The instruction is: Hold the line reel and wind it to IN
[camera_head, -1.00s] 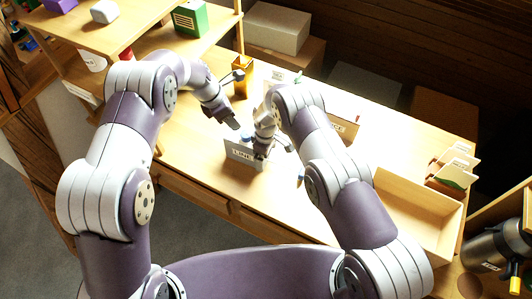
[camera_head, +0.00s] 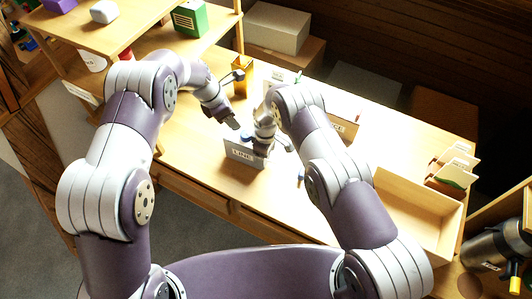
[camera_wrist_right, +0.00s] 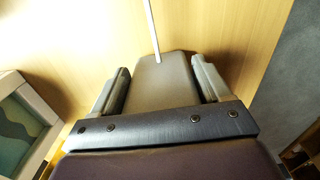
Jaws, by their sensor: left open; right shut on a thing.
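The line reel (camera_head: 243,152) is a grey box with a white label reading LINE, standing on the bench near its front edge. A small blue part (camera_head: 246,136) shows at its top. My right gripper (camera_head: 262,150) is shut at the reel's right end. In the right wrist view, a grey block (camera_wrist_right: 160,84) sits between the fingers, and a thin pale rod or line runs up from it. My left gripper (camera_head: 233,123) is open and empty, above and just behind the reel, apart from it. Any IN mark is too small to read.
An orange-brown container (camera_head: 241,82) stands behind my left gripper. An open wooden tray (camera_head: 412,205) lies to the right, with small cards (camera_head: 452,170) behind it. A small blue item (camera_head: 301,176) lies beside my right forearm. The bench front is mostly clear.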

